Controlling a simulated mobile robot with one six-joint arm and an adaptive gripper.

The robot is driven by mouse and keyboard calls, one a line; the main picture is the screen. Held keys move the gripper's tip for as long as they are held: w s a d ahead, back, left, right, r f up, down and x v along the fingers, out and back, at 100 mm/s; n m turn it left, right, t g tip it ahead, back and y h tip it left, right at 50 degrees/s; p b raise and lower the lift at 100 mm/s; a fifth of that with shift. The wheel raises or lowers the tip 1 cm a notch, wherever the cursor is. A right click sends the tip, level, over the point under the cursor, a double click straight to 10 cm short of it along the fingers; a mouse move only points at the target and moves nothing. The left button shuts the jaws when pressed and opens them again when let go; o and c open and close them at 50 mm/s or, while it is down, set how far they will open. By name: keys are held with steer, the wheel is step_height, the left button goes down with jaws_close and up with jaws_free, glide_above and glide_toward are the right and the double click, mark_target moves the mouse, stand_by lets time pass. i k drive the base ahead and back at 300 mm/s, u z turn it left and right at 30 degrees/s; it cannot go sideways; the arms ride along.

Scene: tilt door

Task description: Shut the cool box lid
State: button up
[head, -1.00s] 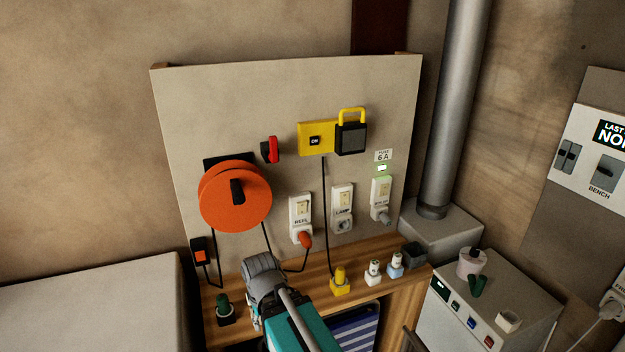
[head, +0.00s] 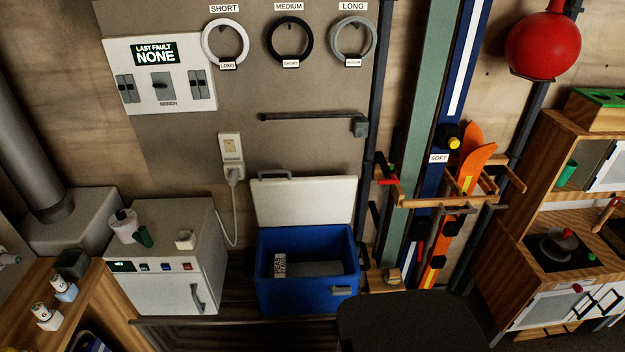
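The cool box (head: 308,292) is a blue box standing at the middle of the head view, below the wall panel. Its white lid (head: 304,200) is raised, leaning back at the rear edge, with a grey handle at its top left. The inside is visible, with a small black-and-white printed label on the inner left wall. A grey latch piece sits on the front right of the box. My gripper is not in view now.
A white cabinet (head: 166,255) stands left of the box. A dark flat surface (head: 405,322) lies in front to the right. Skis (head: 440,230) in a wooden rack and a toy kitchen (head: 560,255) are at the right. A cord hangs from a wall socket (head: 231,160) behind the cabinet.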

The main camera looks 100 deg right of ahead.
mark_target(289, 201)
steer(key=z, duration=0.2)
steer(key=i, duration=0.1)
steer(key=z, duration=3.05)
